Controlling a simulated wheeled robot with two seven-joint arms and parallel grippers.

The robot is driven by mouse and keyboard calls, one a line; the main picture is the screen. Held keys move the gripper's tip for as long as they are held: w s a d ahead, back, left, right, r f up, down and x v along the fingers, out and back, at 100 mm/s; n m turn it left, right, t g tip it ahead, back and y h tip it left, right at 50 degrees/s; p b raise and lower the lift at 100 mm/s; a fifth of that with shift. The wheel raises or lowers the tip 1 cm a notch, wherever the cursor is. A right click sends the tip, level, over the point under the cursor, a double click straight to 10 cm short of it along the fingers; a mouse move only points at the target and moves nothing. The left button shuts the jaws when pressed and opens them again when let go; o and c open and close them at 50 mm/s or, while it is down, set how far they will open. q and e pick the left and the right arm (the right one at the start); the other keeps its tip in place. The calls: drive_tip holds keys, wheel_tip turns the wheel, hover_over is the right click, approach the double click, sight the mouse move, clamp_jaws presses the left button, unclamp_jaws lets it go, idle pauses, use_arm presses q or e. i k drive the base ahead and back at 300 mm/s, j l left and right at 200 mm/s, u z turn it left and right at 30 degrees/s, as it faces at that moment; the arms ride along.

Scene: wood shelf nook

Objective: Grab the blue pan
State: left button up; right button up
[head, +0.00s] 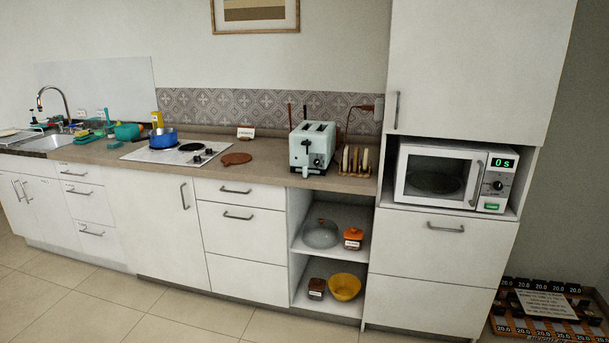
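The blue pan (163,138) stands upright on the white cooktop (178,153), on its back left part. The cooktop is set in the brown counter to the left of the toaster. A dark stick-like part shows at the pan's upper left; I cannot tell whether it is the pan's handle. Neither of my grippers shows in the head view.
A toaster (312,147), a brown round board (236,159) and a small sign (245,132) are on the counter. A teal pot (127,131) and yellow box (157,119) stand near the pan. The tiled floor (110,318) before the cabinets is clear.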

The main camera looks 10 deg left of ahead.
sight(161, 137)
drive_tip(key=i+j, duration=1.5)
drive_tip(key=j, duration=0.15)
drive_tip(key=i+j, duration=0.15)
drive_tip(key=j, duration=0.25)
drive_tip(key=i+j, duration=0.2)
drive_tip(key=j, duration=0.2)
drive_tip(key=i+j, duration=0.15)
drive_tip(key=j, duration=0.2)
drive_tip(key=i+j, duration=0.15)
drive_tip(key=j, duration=0.25)
drive_tip(key=i+j, duration=0.15)
drive_tip(key=j, duration=0.25)
drive_tip(key=i+j+z, duration=0.1)
drive_tip(key=j, duration=0.3)
drive_tip(key=i+j, duration=0.25)
drive_tip(key=j, duration=0.15)
drive_tip(key=i+j, duration=0.15)
drive_tip(key=j, duration=0.25)
